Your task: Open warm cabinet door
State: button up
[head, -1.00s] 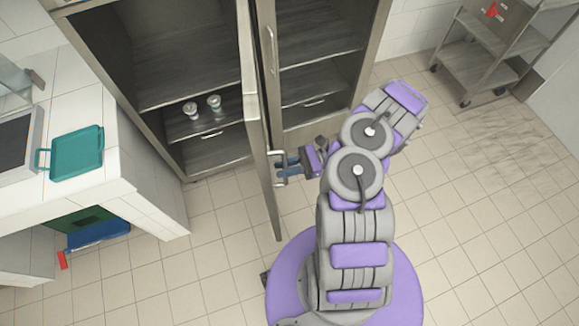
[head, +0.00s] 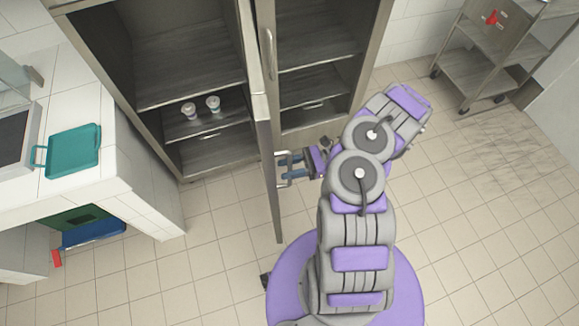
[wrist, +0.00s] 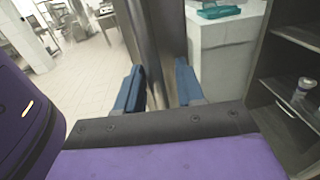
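The tall grey cabinet (head: 188,62) stands ahead with its shelves showing. A cabinet door (head: 268,165) stands out from the front, nearly edge-on, with a bar handle (head: 284,183) on its right side. Which compartment it belongs to is hard to tell. My gripper (head: 288,166) is at this handle, from the right. In the wrist view, the blue fingers (wrist: 160,88) are apart, one on each side of a grey metal strip. Whether they touch the handle is hidden.
A second upright handle (head: 268,52) is higher on the cabinet's middle. Two cups (head: 200,107) stand on a left shelf. A white counter (head: 118,158) with a teal tray (head: 75,150) is at left. A metal cart (head: 478,72) stands at right. Floor is clear around my base.

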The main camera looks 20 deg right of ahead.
jog(key=shift+d, duration=0.1)
jog(key=s+d+b, duration=0.1)
jog(key=s+d, duration=0.1)
jog(key=d, duration=1.5)
jog(key=shift+s, duration=0.15)
dwell(0.3)
